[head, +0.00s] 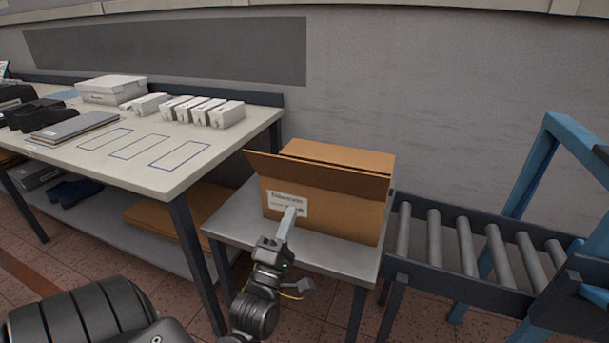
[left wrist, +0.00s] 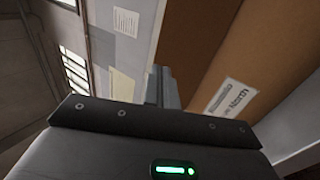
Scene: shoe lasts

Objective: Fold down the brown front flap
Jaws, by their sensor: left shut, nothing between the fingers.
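The cardboard box (head: 335,217) stands on a small grey table, a white label on its front face. Its brown front flap (head: 318,174) is raised along the front top edge, darker than the box wall. A lighter brown panel (head: 340,156) shows behind it at the top; the inside is hidden. My left gripper (head: 288,218) is shut and empty, pointing up in front of the label, below the flap. Whether it touches the box is unclear. In the left wrist view, the shut fingers (left wrist: 165,88) are beside the brown cardboard (left wrist: 215,50) and its label. My right gripper is not in view.
The small table (head: 235,222) has bare room left of the box. A roller conveyor (head: 465,247) with a blue frame (head: 540,165) stands close on the right. A long workbench (head: 165,165) with white boxes (head: 215,112) is at left. A grey wall is behind.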

